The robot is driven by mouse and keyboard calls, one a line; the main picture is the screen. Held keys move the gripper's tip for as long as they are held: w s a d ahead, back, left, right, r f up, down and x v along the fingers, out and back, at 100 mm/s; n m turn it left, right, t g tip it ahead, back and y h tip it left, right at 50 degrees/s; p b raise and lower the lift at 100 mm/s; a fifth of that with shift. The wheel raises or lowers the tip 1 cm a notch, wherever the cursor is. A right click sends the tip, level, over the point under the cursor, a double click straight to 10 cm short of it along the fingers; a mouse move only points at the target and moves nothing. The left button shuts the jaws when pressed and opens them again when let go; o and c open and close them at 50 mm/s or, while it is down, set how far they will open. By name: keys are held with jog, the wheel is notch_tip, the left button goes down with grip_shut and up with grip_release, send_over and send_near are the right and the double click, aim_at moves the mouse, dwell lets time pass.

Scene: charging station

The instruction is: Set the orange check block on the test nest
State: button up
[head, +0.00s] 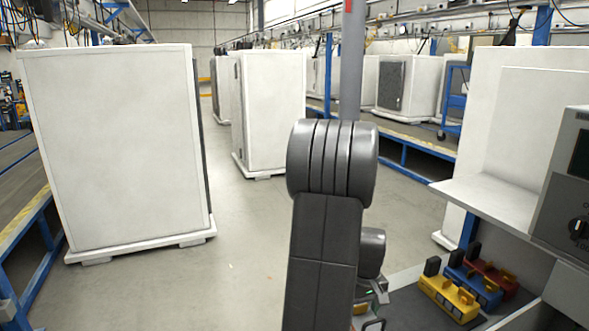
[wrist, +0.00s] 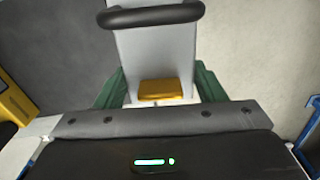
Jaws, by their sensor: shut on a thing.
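The orange block (wrist: 161,89) shows in the wrist view just beyond the dark front edge of my gripper (wrist: 160,103), which is shut on it. Only the block's near part shows; the jaws' contact is mostly hidden by the gripper housing. A pale grey piece with a black bar handle (wrist: 151,15) extends beyond the block, with green parts (wrist: 209,84) on both sides. I cannot tell whether these belong to the test nest. In the head view, my gripper (head: 369,302) is low, partly behind my arm, with a bit of orange (head: 360,309) beside it.
Yellow (head: 449,298), blue (head: 474,285) and red (head: 493,274) blocks stand in a row on the dark surface to the right. A grey instrument box (head: 566,190) and pale shelf (head: 490,203) rise beyond them. Tall white cabinets (head: 120,150) stand left; the floor between is open.

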jog(key=w+a+f+m, duration=0.1)
jog(key=w+a+f, duration=0.2)
jog(key=a+f, duration=0.3)
jog(key=w+a+f+m, duration=0.2)
jog(key=a+f, duration=0.4)
jog(key=a, duration=0.5)
jog(key=shift+w, duration=0.8)
jog(key=shift+d, duration=0.1)
